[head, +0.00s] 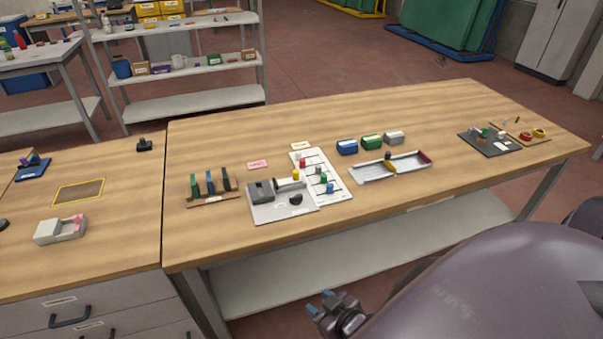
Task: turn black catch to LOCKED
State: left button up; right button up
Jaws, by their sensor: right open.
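A black part (296,199), which looks like the black catch, sits on the front right of a light grey plate (270,213) on the wooden bench. Its markings are too small to read, so I cannot tell its position. A dark grey block (260,190) and a short bar with a yellow piece are on the same plate. My right gripper (320,301), with blue fingertips, is open and empty. It is low in front of the bench, well apart from the plate. My left gripper is out of view.
A white board (338,193) with coloured knobs adjoins the plate on its right. A rack of upright coloured pieces (211,200) stands to its left. A long white tray (360,175) and several small boxes are to the right. Bare bench top lies in front.

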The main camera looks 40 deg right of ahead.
aim_at(295, 200)
jog(key=z, duration=1.05)
